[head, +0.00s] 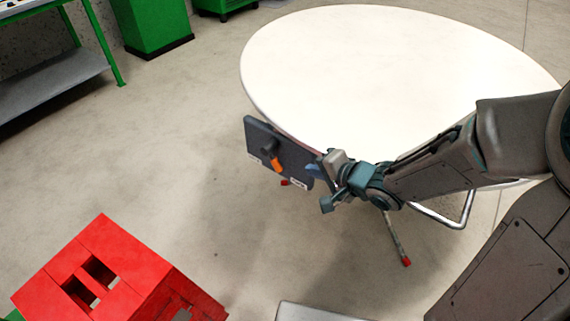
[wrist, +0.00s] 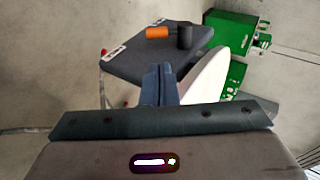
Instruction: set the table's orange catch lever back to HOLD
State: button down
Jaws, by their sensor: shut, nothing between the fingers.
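The orange catch lever (head: 277,163) sticks out from a dark plate (head: 258,137) at the near-left edge of the round white table (head: 390,70). In the head view the lever points down, between two small white labels too small to read. In the wrist view, the lever (wrist: 159,32) points left from a dark hub (wrist: 184,36), beyond the fingertips. My gripper (head: 314,169) is at the right end of the plate, to the right of the lever. In the wrist view its fingers (wrist: 160,82) are together and empty. I see no contact with the lever.
A red slotted box (head: 105,265) stands at the lower left. A green cabinet (head: 153,22) and a green-framed bench (head: 60,80) are at the back left. The table has metal tube legs with red feet (head: 406,261). Floor left of the plate is clear.

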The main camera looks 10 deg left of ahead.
jog(key=p, duration=0.1)
jog(key=b, duration=0.4)
send_near(279, 165)
jog(key=x, duration=0.5)
jog(key=shift+a+f, duration=0.15)
jog(key=shift+f, duration=0.05)
jog(key=shift+b+x, duration=0.3)
jog(key=shift+x, duration=0.5)
jog(key=shift+r, duration=0.15)
